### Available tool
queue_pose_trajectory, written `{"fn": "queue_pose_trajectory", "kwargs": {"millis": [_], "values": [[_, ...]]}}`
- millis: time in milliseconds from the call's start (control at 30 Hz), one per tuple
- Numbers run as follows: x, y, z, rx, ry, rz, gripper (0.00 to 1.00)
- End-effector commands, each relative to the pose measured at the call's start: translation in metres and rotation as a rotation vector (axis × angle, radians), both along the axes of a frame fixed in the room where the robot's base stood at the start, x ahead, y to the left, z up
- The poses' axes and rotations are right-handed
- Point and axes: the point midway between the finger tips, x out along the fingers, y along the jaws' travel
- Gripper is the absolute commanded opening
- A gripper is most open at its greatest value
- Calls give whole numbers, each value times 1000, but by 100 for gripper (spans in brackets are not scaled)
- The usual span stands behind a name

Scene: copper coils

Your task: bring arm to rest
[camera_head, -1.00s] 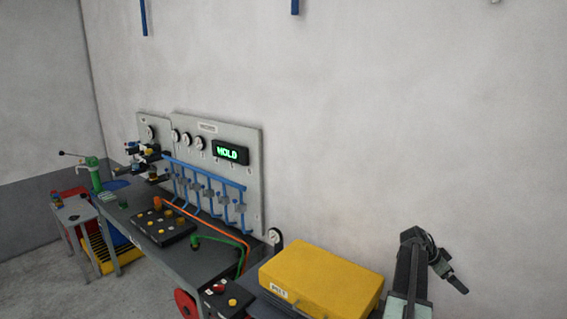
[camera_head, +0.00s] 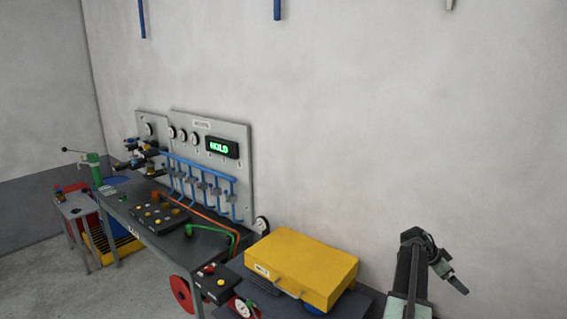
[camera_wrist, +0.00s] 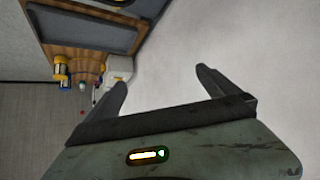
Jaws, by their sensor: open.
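My arm stands folded at the lower right of the head view, with my gripper (camera_head: 457,284) at its end, tilted down to the right. In the wrist view my gripper (camera_wrist: 162,90) has its two dark fingers spread apart with nothing between them. It is clear of the bench and the yellow case (camera_head: 303,268), which lies to its left in the head view. Pale wall or floor shows past the fingers.
A grey bench (camera_head: 188,249) carries a gauge panel with a lit green display (camera_head: 222,147), blue pipes and a black button box (camera_head: 158,215). A red reel (camera_head: 182,294) hangs at its front. A small side table (camera_head: 77,205) stands at far left.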

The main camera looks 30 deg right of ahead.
Motion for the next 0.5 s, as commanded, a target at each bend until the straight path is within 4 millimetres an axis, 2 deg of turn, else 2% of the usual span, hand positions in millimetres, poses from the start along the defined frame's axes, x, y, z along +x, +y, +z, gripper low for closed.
{"fn": "queue_pose_trajectory", "kwargs": {"millis": [33,267,367,500], "values": [[1,0,0,0,0,1,100],[42,35,-7,55,14,100,100],[62,54,-11,85,23,152,100],[95,89,-18,139,42,247,100]]}}
